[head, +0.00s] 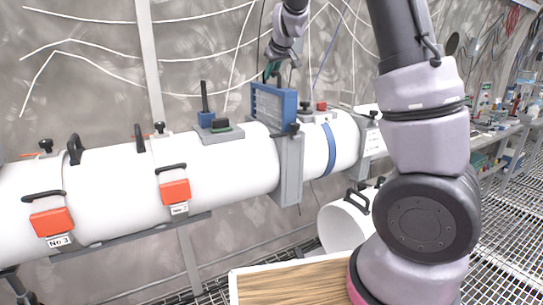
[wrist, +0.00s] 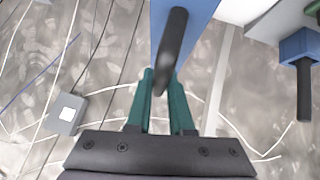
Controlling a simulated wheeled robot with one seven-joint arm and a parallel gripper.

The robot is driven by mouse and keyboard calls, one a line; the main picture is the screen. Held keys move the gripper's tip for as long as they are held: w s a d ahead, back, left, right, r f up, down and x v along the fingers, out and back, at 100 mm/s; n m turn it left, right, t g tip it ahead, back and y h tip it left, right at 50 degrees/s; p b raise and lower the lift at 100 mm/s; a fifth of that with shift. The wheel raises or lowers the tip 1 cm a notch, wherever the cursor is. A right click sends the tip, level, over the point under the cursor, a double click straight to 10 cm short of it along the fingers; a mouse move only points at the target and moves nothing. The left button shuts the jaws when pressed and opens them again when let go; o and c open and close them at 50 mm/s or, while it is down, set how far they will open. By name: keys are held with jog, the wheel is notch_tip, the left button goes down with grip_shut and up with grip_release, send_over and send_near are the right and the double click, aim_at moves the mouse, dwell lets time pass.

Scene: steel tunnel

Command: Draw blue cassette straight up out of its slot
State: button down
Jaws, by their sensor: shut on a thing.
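The blue cassette (head: 270,106) stands upright at the top of the white pipe (head: 232,160), by the grey collar (head: 289,172). Its lower edge is hard to make out, so I cannot tell how much of it sits in the slot. My gripper (head: 273,74) is above the cassette, with its green fingers pointing down to the top. In the wrist view, the fingers (wrist: 162,84) are shut on the black handle (wrist: 173,45) of the blue cassette (wrist: 196,22).
A block with a black lever (head: 207,120) stands on the pipe left of the cassette; it also shows in the wrist view (wrist: 301,62). Red latches (head: 175,192) and black handles line the pipe. A small red-topped part (head: 321,107) is to the right. The wall behind carries loose cables.

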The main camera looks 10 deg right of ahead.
jog(key=shift+r, duration=0.2)
jog(key=shift+r, duration=3.55)
